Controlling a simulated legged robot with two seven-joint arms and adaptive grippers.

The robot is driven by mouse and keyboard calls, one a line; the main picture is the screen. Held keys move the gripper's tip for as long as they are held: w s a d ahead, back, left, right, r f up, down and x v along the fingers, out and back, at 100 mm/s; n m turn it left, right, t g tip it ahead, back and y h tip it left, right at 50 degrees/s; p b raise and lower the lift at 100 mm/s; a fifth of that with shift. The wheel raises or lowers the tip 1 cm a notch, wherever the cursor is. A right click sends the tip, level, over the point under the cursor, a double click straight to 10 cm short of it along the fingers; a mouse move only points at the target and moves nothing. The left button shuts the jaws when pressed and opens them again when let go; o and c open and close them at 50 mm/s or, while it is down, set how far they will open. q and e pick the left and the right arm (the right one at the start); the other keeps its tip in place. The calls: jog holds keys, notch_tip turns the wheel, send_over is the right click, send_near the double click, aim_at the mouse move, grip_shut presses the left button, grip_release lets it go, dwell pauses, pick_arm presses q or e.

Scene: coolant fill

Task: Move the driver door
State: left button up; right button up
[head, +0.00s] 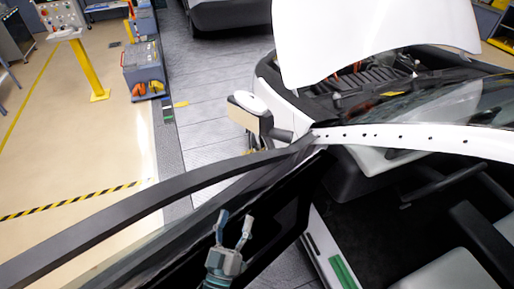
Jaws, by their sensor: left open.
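The driver door (140,205) of the white car stands open, its dark window frame crossing the lower left of the head view. A side mirror (250,108) sticks out near the door's front end. My left gripper (234,226) is open and empty, with its two fingers apart, in front of the door's dark inner side. I cannot tell whether it touches the door. The lower part of the door is cut off by the picture edge. My right gripper is not in view.
The car's white hood (375,35) is raised. The white roof pillar (420,137) and a seat (450,270) lie to the right. A grey cabinet (145,70) and a yellow post (90,68) stand at the upper left. The beige floor (60,150) is clear.

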aim_at(254, 160)
pick_arm(q)
jog(key=x, duration=0.5)
jog(key=b+x, duration=0.1)
jog(key=x, duration=0.5)
jog(key=d+x, duration=0.1)
jog(key=x, duration=0.4)
jog(key=shift+r+b, duration=0.3)
jog(key=shift+b, duration=0.05)
jog(key=shift+w+d, duration=0.1)
jog(key=shift+w, duration=0.3)
jog(key=shift+s+a+r, duration=0.1)
jog(key=shift+a, duration=0.25)
jog(key=shift+c, duration=0.4)
jog(key=c, duration=0.8)
jog(key=shift+d, duration=0.1)
grip_shut()
